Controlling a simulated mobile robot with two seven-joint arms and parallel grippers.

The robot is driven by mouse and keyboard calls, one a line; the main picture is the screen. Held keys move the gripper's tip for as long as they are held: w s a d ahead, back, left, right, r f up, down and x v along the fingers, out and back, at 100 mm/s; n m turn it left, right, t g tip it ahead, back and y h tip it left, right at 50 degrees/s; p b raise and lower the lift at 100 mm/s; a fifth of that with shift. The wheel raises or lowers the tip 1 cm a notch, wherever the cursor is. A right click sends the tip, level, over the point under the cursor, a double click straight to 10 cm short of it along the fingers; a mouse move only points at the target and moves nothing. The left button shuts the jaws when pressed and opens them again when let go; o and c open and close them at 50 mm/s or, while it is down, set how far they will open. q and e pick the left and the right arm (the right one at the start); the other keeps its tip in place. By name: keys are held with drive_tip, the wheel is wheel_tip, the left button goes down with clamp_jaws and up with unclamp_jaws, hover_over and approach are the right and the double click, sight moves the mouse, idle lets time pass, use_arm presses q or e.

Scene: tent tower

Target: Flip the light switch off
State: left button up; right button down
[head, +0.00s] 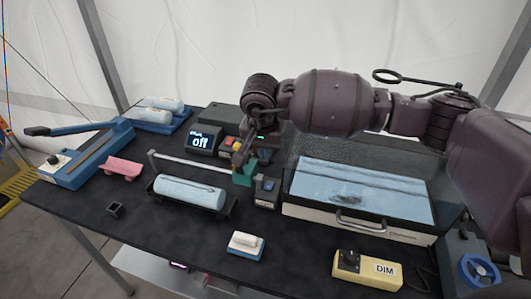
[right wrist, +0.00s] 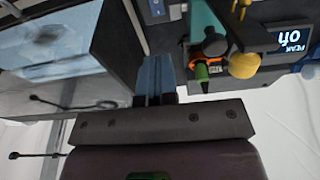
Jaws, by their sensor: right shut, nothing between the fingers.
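I cannot tell for sure which object is the light switch. A yellow box (head: 367,270) labelled DIM, with a black knob or toggle, sits at the front right. A small black box (head: 266,192) with a bluish top stands left of the big case. A white-topped blue block (head: 246,245) lies at the front edge. My right gripper (head: 241,157) is over the middle back of the table, beside the teal holder and above the small black box's level. It is shut and empty; its fingers show in the right wrist view (right wrist: 155,75). My left gripper is out of view.
A display (head: 203,142) reads "off" in the head view. A teal holder (head: 243,178) stands close to my right gripper. A large case (head: 358,224) fills the right side. A pale blue roll (head: 190,194) lies on a black stand. The front middle of the table is mostly clear.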

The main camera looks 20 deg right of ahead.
drive_tip(key=p, duration=0.2)
approach(268, 185)
drive_tip(key=x, duration=0.5)
drive_tip(key=shift+w, duration=0.15)
drive_tip(key=shift+a+f, duration=0.1)
drive_tip(key=shift+f, duration=0.75)
drive_tip(key=b, duration=0.1)
drive_tip(key=f+b, duration=0.1)
drive_tip(key=b, duration=0.1)
drive_tip(key=shift+s+a+f, duration=0.1)
drive_tip(key=shift+s+f, duration=0.15)
drive_tip(key=shift+s, duration=0.2)
drive_tip(key=shift+r, duration=0.25)
drive_tip(key=shift+w+d+r, duration=0.1)
drive_tip(key=shift+w+d, duration=0.15)
drive_tip(key=shift+w, duration=0.25)
drive_tip(key=shift+w+d+r, duration=0.1)
drive_tip(key=shift+w+r, duration=0.05)
drive_tip(key=shift+w, duration=0.05)
